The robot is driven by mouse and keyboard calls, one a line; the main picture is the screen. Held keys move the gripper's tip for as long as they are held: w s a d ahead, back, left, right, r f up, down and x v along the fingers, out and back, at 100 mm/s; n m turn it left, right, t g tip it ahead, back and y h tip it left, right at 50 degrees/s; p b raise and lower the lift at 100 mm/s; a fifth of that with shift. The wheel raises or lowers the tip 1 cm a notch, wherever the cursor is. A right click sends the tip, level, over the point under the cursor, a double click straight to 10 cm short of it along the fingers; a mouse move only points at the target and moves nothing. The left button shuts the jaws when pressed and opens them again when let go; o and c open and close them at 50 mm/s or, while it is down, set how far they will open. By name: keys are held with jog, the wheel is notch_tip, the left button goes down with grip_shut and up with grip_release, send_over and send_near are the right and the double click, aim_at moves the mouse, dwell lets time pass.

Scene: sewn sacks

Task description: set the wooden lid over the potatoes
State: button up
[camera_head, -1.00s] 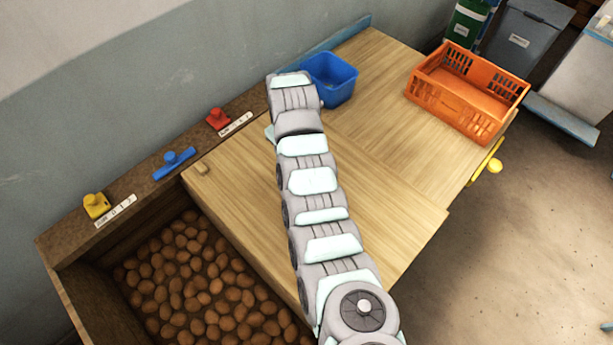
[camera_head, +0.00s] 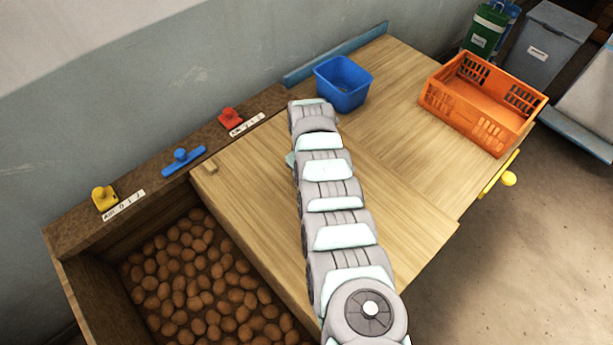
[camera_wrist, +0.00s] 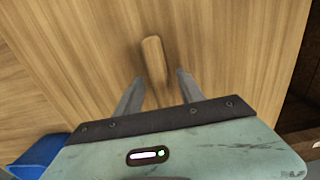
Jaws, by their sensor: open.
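The wooden lid (camera_head: 250,200) is a pale board lying flat beside the open potato bin, to its right in the head view. The potatoes (camera_head: 205,275) fill the dark bin and are uncovered in the part I see. My gripper shows in the wrist view (camera_wrist: 158,88), its two fingers apart over the pale wood. A rounded wooden handle (camera_wrist: 154,58) stands up between and just beyond the fingertips; I cannot tell whether they touch it. In the head view my arm lies across the board and hides the fingers.
A blue basket (camera_head: 343,85) stands at the back by the wall; it also shows in the wrist view (camera_wrist: 30,152). An orange crate (camera_head: 485,105) stands at the right. A dark ledge (camera_head: 70,222) with yellow, blue and red fittings runs along the wall. The board between arm and crate is clear.

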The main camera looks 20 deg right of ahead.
jog(key=shift+f, duration=0.3)
jog(key=shift+c, duration=0.3)
grip_shut()
dwell(1.0)
